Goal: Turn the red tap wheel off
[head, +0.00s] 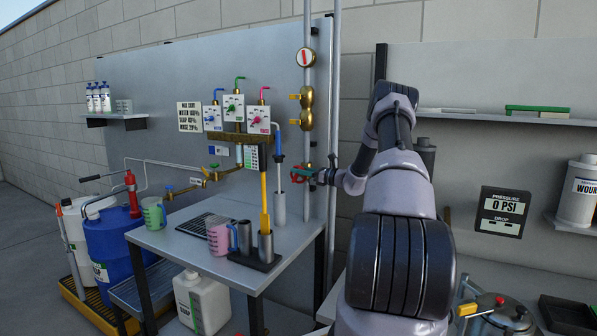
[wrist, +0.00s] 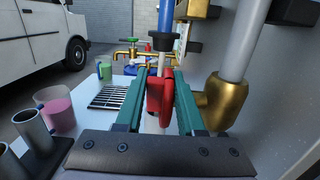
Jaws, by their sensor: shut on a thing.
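The red tap wheel (head: 300,174) is on the brass fitting of the vertical pipe at the right end of the bench. In the wrist view the red wheel (wrist: 154,95) shows edge-on between the two green fingers of my gripper (wrist: 160,80), which is shut on it. In the head view my gripper (head: 318,176) reaches the wheel from the right. Its brass valve body (wrist: 222,102) sits just right of the fingers. The far side of the wheel is hidden.
A grey pipe (wrist: 248,40) rises close on the right. A blue-handled tool (wrist: 166,12) stands just beyond the fingers. The bench (head: 180,240) holds a green jug (head: 153,212), a pink jug (head: 219,237) and a dark drain grate (head: 196,224).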

